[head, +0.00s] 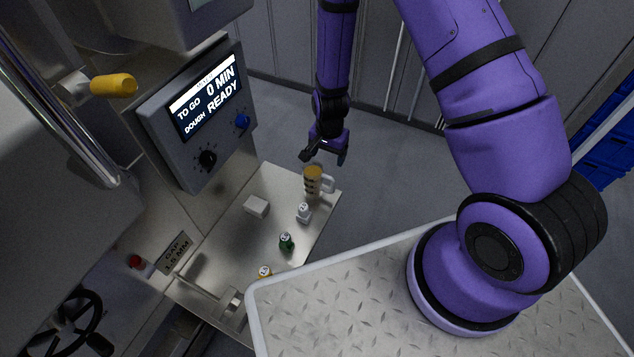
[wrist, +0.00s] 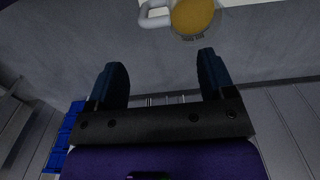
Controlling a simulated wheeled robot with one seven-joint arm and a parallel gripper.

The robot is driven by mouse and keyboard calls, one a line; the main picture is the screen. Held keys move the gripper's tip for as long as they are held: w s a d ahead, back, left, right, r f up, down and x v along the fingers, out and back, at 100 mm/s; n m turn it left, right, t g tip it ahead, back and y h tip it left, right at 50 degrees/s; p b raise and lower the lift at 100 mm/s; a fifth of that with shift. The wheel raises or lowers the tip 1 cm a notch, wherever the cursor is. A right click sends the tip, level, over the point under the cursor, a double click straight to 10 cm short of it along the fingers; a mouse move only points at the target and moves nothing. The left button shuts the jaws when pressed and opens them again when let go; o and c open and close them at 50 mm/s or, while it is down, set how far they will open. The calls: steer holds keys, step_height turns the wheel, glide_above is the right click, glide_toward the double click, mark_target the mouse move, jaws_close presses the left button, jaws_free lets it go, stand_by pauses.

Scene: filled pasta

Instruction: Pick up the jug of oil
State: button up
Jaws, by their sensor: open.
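The jug of oil (head: 313,183) is a clear jug with golden oil, dark markings and a pale handle on its right side. It stands near the far right corner of the metal shelf in the head view. In the wrist view the jug (wrist: 194,17) shows from above at the top edge, with its pale handle to the left and part of it cut off. My gripper (head: 325,157) is above the jug in the head view, open and empty. In the wrist view my gripper (wrist: 163,80) has its two dark fingers wide apart, with the jug beyond the fingertips.
A machine display (head: 200,108) reads "READY" at the left. Blue crates (head: 603,160) stand at the far right.

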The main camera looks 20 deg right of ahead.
mark_target(329, 178)
steer(key=f, duration=0.6)
steer(key=shift+s+f, duration=0.2)
steer(key=shift+f, duration=0.05)
steer(key=f, duration=0.4)
steer(key=shift+s+d, duration=0.25)
steer(key=shift+s, duration=0.1)
steer(key=shift+f, duration=0.55)
steer(key=c, duration=1.1)
